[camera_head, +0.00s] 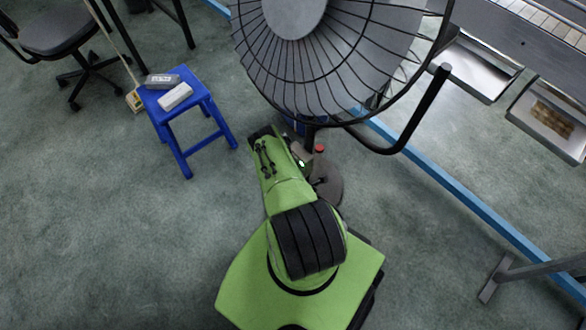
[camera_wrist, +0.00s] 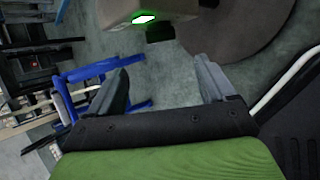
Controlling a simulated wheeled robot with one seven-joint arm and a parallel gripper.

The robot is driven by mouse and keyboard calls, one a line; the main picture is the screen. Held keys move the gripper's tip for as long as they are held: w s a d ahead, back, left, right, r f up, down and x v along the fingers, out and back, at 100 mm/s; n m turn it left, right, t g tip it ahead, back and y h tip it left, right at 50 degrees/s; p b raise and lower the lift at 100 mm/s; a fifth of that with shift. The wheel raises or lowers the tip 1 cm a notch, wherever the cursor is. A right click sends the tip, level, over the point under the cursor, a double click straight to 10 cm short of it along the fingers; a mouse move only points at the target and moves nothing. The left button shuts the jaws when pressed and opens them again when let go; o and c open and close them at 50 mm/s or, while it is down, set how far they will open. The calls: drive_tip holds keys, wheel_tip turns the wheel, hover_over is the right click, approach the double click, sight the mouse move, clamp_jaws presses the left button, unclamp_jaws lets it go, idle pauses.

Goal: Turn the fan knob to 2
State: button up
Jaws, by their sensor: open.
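The large fan (camera_head: 320,60) with a black wire guard fills the top of the head view. Its round grey-brown base (camera_head: 328,188) is on the floor, and what looks like the same base shows in the wrist view (camera_wrist: 235,25). A beige box (camera_wrist: 165,8) with a glowing green-edged light is at the top of the wrist view, with a dark block below it. I cannot make out the fan knob or its setting. My gripper (camera_wrist: 163,86) is open, its two fingers apart with nothing between them, below the beige box in the picture. In the head view my arm mostly hides it.
A blue stool (camera_head: 185,102) holding two small pale objects (camera_head: 175,96) stands at left. A dark office chair (camera_head: 58,35) is at upper left. A blue floor rail (camera_head: 450,195) and metal trays (camera_head: 550,115) are at right. The floor at lower left is clear.

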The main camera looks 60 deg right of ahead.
drive_tip(key=b+x, duration=0.6)
drive_tip(key=x, duration=0.6)
drive_tip(key=shift+d+f, duration=0.15)
drive_tip(key=c, duration=1.1)
drive_tip(key=shift+o, duration=0.2)
drive_tip(key=shift+t+h, duration=0.3)
drive_tip(key=shift+t, duration=0.5)
drive_tip(key=o, duration=1.1)
drive_tip(key=shift+c, duration=0.2)
